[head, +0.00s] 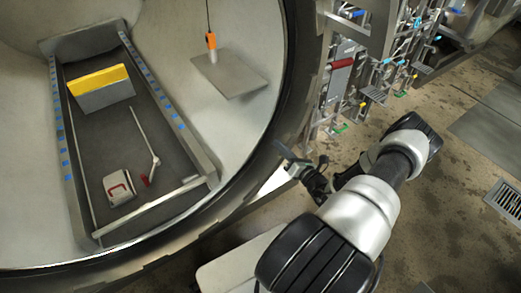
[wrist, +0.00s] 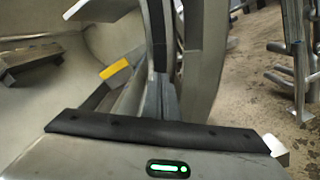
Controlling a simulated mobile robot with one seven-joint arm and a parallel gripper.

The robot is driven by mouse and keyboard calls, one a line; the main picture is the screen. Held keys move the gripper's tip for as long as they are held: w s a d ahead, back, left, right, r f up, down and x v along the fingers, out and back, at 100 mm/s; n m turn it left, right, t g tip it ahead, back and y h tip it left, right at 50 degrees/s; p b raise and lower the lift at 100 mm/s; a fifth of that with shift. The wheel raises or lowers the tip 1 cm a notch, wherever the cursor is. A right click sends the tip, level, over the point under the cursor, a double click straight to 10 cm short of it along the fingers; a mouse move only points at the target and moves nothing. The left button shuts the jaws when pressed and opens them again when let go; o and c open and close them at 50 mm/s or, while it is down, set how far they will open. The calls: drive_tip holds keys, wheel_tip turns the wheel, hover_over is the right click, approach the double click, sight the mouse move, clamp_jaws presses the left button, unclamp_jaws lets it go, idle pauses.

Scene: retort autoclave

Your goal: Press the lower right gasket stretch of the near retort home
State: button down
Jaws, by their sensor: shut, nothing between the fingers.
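The near retort's round mouth (head: 306,75) fills the left of the head view. A dark gasket band (head: 288,90) runs along its inner rim. My gripper (head: 284,152) is shut and empty at the lower right of this rim, close to the band. I cannot tell whether it touches. In the wrist view the rim stands upright ahead, with a dark strip (wrist: 157,35) along it. My fingertips are not clear there. Whether any gasket stretch bulges out is too small to tell.
Inside the retort lie a tray (head: 120,140) with a yellow-topped block (head: 100,88), a red-and-white case (head: 119,187) and a thin rod (head: 146,143). An orange-handled item (head: 211,42) hangs over a plate (head: 230,75). Pipes and valves (head: 345,75) crowd the right side of the rim.

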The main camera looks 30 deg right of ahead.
drive_tip(key=s, duration=0.6)
drive_tip(key=shift+s+d+p, duration=0.2)
drive_tip(key=shift+d+p, duration=0.05)
drive_tip(key=shift+p, duration=0.1)
